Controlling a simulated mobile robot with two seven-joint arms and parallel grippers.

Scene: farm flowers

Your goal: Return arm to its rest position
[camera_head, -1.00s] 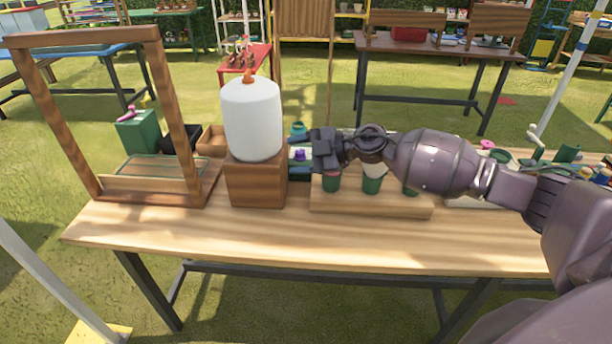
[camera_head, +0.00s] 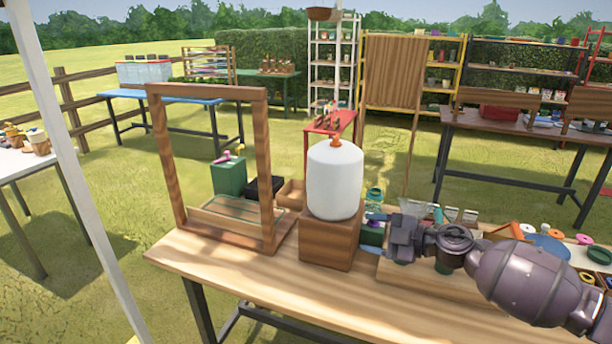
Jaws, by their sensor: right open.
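My right arm reaches in from the right over the wooden table (camera_head: 230,268). My right gripper (camera_head: 378,226) is open, with its fingers pointing left. It is just right of the wooden block (camera_head: 328,246) that bears a white jug (camera_head: 335,183) with an orange cap. The gripper holds nothing that I can see. Small teal and green pots are close behind the fingers, and the arm partly hides the pots and the board on the table. My left gripper is not in view.
A wooden frame (camera_head: 163,160) stands at the table's left end. A green box (camera_head: 229,177) and a small wooden box (camera_head: 291,194) are behind it. Colored round items (camera_head: 548,245) lie at the right. The table's front left is clear. A white post (camera_head: 62,130) rises at the left.

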